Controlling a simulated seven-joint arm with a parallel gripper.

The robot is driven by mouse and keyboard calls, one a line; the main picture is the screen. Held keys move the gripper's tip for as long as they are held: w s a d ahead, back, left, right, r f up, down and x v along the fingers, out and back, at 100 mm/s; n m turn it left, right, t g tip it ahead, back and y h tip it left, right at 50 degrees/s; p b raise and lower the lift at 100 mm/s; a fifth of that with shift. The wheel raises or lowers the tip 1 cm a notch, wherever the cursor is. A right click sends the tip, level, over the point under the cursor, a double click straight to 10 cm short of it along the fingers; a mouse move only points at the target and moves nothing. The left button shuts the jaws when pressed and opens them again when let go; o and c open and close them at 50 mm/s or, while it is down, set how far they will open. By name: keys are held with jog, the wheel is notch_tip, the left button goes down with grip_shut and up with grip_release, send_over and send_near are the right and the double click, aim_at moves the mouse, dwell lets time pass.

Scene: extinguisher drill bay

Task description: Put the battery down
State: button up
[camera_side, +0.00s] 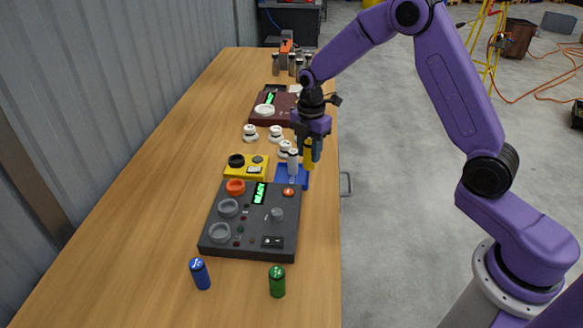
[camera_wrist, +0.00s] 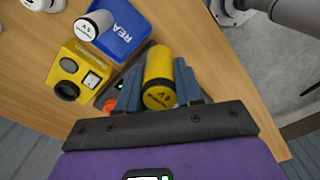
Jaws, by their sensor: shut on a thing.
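My gripper (camera_side: 311,138) is shut on a yellow battery (camera_side: 308,154), held roughly upright near the table's right edge, beside and partly above the blue tray (camera_side: 291,183). In the wrist view the yellow battery (camera_wrist: 159,72) sits between the two grey-blue fingers, its marked end facing the camera. The blue tray (camera_wrist: 128,32) is just beyond it in that view, with a white battery (camera_wrist: 94,25) standing in it. A blue battery (camera_side: 200,274) and a green battery (camera_side: 277,282) stand at the table's near end.
A dark panel (camera_side: 262,238) with a green READY display lies in front of the tray. A yellow box (camera_side: 239,172) is left of the tray. White knob-like pieces (camera_side: 250,133) and a dark red panel (camera_side: 288,113) are behind. The wooden table is clear along its left side.

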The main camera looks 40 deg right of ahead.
jog(key=w+f, duration=0.6)
jog(key=shift+w+a+f, duration=0.15)
jog(key=shift+w+a, duration=0.05)
jog(key=shift+w, duration=0.05)
jog(key=shift+w+f, duration=0.2)
jog(key=shift+f, duration=1.5)
jog(key=shift+f, duration=0.2)
jog(key=o, duration=1.1)
jog(key=shift+r, duration=0.1)
